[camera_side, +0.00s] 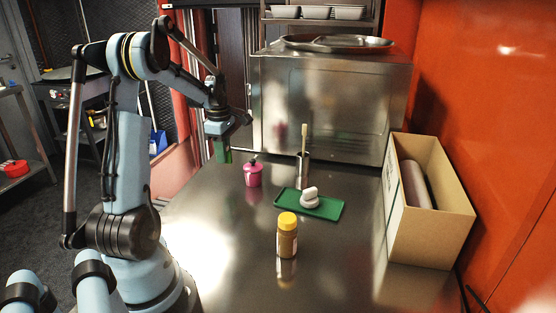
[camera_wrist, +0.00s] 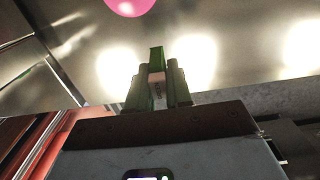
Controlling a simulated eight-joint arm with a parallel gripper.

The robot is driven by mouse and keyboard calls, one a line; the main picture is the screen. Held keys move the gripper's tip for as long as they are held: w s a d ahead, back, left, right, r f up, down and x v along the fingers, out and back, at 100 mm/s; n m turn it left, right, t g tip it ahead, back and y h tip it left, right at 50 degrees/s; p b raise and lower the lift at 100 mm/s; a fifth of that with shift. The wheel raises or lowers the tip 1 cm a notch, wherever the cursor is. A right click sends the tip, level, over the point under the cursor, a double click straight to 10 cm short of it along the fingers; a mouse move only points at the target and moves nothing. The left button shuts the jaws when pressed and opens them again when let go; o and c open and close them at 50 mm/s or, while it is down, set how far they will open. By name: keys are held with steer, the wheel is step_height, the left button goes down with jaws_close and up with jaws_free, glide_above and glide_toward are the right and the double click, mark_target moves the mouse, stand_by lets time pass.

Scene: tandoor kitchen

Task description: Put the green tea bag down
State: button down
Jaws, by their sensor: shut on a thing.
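The green tea bag (camera_side: 224,157) hangs from my gripper (camera_side: 221,142) in the side view, above the left edge area of the steel table (camera_side: 225,240). In the wrist view, the green tea bag (camera_wrist: 157,62) shows between the two dark fingers of my gripper (camera_wrist: 158,85), which is shut on it. A small pale patch shows on it between the fingers. It appears clear of the table surface, though the exact height is hard to tell.
A pink pot (camera_side: 253,175) stands right of my gripper. A green tray (camera_side: 325,208) bears white rounded things. A yellow-capped jar (camera_side: 287,238) stands in front. An open cardboard box (camera_side: 447,225) is at right. The table's front left is clear.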

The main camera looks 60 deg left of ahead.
mark_target(216, 177)
steer(key=a+f, duration=0.1)
steer(key=s+a, duration=0.1)
steer(key=s+a+f, duration=0.1)
steer(key=a, duration=0.1)
steer(key=shift+f, duration=2.35)
steer(key=shift+f, duration=0.15)
steer(key=c, duration=1)
jaws_free()
steer(key=shift+c, duration=0.2)
